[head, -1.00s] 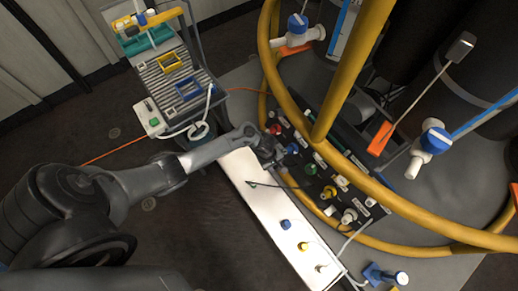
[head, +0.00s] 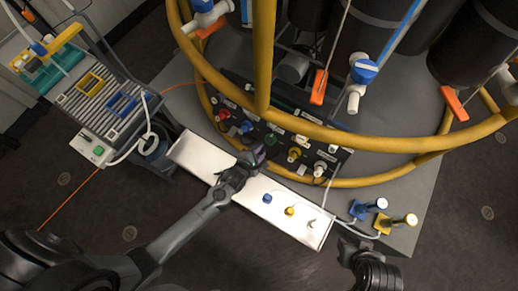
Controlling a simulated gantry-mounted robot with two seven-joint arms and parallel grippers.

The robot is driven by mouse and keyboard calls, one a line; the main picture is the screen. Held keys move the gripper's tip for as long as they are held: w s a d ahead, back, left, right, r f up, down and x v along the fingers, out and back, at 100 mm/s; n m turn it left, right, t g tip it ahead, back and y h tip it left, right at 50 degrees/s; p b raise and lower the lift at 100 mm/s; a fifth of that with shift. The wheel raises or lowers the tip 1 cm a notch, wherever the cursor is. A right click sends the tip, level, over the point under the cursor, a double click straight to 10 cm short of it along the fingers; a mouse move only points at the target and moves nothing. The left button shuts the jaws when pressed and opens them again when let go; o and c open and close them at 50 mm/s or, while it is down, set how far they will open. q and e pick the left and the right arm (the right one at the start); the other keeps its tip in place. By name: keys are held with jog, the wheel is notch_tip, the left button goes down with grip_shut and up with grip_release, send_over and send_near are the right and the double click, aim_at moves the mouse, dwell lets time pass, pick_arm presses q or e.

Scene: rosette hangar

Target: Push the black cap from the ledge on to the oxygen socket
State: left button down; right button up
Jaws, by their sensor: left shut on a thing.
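My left gripper (head: 254,158) reaches over the far edge of the white ledge (head: 205,155), close to the socket panel (head: 343,155). It is shut on a small dark thing, apparently the black cap, which is mostly hidden by the dark jaws. The panel carries a row of coloured sockets: red (head: 223,115), blue (head: 247,127), green (head: 270,139), yellow (head: 294,154) and white (head: 320,168). Their labels are too small to read, so I cannot tell which is oxygen. My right gripper (head: 356,247) is at the lower right, beyond the ledge's end; its jaws are unclear.
Blue (head: 267,198), yellow (head: 289,211) and white (head: 311,224) caps stand on the ledge. A yellow rail (head: 385,142) curves above the panel. Blue (head: 369,207) and yellow (head: 396,222) fittings stand at the right. A ribbed cart (head: 105,107) is at the left.

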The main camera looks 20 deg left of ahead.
pick_arm(q)
jog(key=shift+x, duration=2.55)
jog(key=shift+p, duration=0.5)
jog(key=shift+w+f, duration=0.25)
jog(key=shift+w, duration=0.2)
dwell(1.1)
jog(key=c, duration=0.8)
grip_release()
